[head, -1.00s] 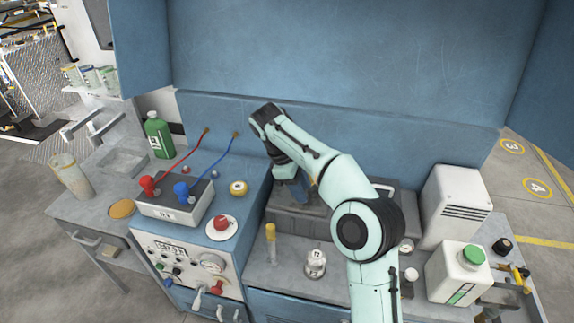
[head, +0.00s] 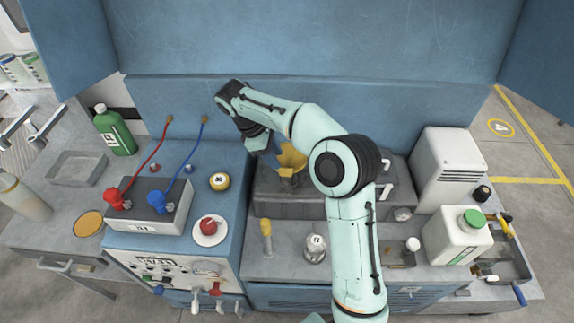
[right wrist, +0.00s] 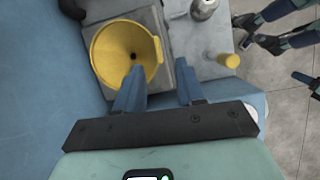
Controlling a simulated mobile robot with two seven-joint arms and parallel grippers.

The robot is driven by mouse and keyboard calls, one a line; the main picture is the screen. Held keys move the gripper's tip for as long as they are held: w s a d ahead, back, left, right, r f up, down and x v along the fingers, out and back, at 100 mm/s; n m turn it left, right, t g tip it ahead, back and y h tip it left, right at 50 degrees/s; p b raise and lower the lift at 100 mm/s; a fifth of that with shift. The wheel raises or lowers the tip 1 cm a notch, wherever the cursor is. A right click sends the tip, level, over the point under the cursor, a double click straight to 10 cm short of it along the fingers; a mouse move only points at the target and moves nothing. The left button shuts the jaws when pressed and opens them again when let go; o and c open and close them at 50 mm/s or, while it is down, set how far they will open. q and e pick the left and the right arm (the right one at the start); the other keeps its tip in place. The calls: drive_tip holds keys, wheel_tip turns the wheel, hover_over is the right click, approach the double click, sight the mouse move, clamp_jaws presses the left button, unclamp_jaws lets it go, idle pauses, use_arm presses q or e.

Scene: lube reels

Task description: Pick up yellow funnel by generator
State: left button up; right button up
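The yellow funnel (head: 291,160) stands on a dark grey case (head: 310,207) at the back of the bench, partly hidden by my right arm. In the right wrist view the funnel (right wrist: 112,50) shows its wide mouth and dark centre hole. My right gripper (right wrist: 158,68) is open, with its two blue fingers apart. The funnel's right rim lies between the fingertips in that view, and one finger overlaps the mouth. I cannot tell whether they touch. In the head view the gripper (head: 275,147) is at the funnel's upper left. My left gripper is out of view.
A blue console (head: 230,180) with red and blue cables stands left. A grey vented box (head: 450,165) and a white jug with green cap (head: 458,238) stand right. A yellow-topped cylinder (head: 266,237) and a metal canister (head: 315,247) stand in front. A blue wall closes the back.

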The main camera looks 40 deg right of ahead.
sight(284, 168)
drive_tip(key=shift+d+f, duration=0.15)
drive_tip(key=shift+f, duration=0.35)
drive_tip(key=b+x, duration=0.1)
drive_tip(key=x, duration=0.4)
drive_tip(key=shift+s+d, duration=0.1)
drive_tip(key=shift+d, duration=0.05)
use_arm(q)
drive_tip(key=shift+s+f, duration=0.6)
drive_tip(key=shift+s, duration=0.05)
use_arm(e)
clamp_jaws()
